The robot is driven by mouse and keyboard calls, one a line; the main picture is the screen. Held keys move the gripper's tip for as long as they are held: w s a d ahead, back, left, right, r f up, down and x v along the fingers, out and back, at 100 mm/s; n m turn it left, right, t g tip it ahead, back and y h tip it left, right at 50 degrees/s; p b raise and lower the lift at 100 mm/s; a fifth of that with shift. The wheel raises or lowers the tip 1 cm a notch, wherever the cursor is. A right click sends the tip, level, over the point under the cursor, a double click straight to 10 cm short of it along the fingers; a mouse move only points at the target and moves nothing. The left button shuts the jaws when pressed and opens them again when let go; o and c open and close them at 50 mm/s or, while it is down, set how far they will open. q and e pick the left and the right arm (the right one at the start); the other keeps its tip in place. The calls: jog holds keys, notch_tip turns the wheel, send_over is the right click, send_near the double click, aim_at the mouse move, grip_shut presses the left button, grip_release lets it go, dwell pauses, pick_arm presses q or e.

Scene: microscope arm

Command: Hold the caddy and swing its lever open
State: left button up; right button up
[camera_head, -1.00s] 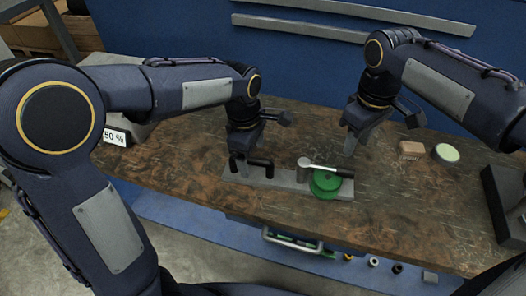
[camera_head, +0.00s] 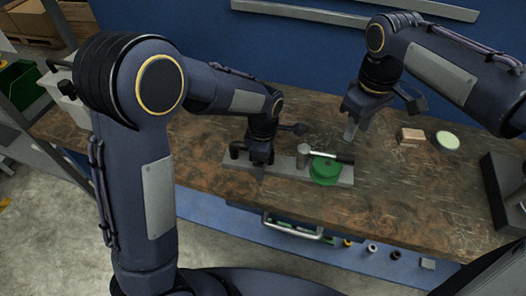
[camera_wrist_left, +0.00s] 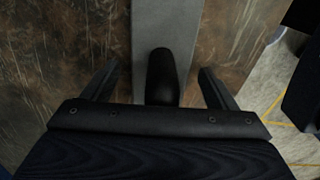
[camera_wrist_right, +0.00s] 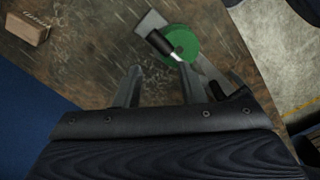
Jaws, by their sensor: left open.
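The caddy is a long grey bar (camera_head: 230,174) on the bench. It carries a black handle (camera_head: 238,150) at its left end and a green round part (camera_head: 325,171) near its right end. A lever (camera_head: 330,155) with a metal shaft and black grip lies over the green part, from a grey post (camera_head: 303,156) toward the right. My left gripper (camera_head: 260,168) is open at the handle; the left wrist view shows the handle (camera_wrist_left: 161,78) between its fingers, apart from both. My right gripper (camera_head: 350,125) is open and empty behind the lever; its wrist view shows the lever's grip (camera_wrist_right: 159,42) beyond the fingertips.
A tan block (camera_head: 411,136) and a pale green round dish (camera_head: 447,140) lie right of my right gripper. A dark angular object (camera_head: 497,185) stands at the bench's right end. The wooden bench top (camera_head: 400,190) is clear in front of the caddy's right end.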

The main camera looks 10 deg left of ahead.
pick_arm(q)
jog(key=c, duration=1.6)
pick_arm(e)
jog(key=shift+c, duration=0.2)
jog(key=shift+w, duration=0.1)
jog(key=c, duration=0.7)
jog(key=w+m, duration=0.2)
jog(key=w+r+m+g, duration=0.1)
jog(key=w+m, duration=0.2)
jog(key=w+m+g, duration=0.1)
jog(key=w+m, duration=0.2)
jog(key=shift+d+r, duration=0.1)
jog(key=shift+r, duration=0.1)
grip_shut()
jog(key=shift+w+d+m+g, duration=0.1)
jog(key=shift+w+m+g, duration=0.2)
jog(key=shift+w+m, duration=0.5)
jog(key=shift+s+r, duration=0.1)
jog(key=shift+s, duration=0.15)
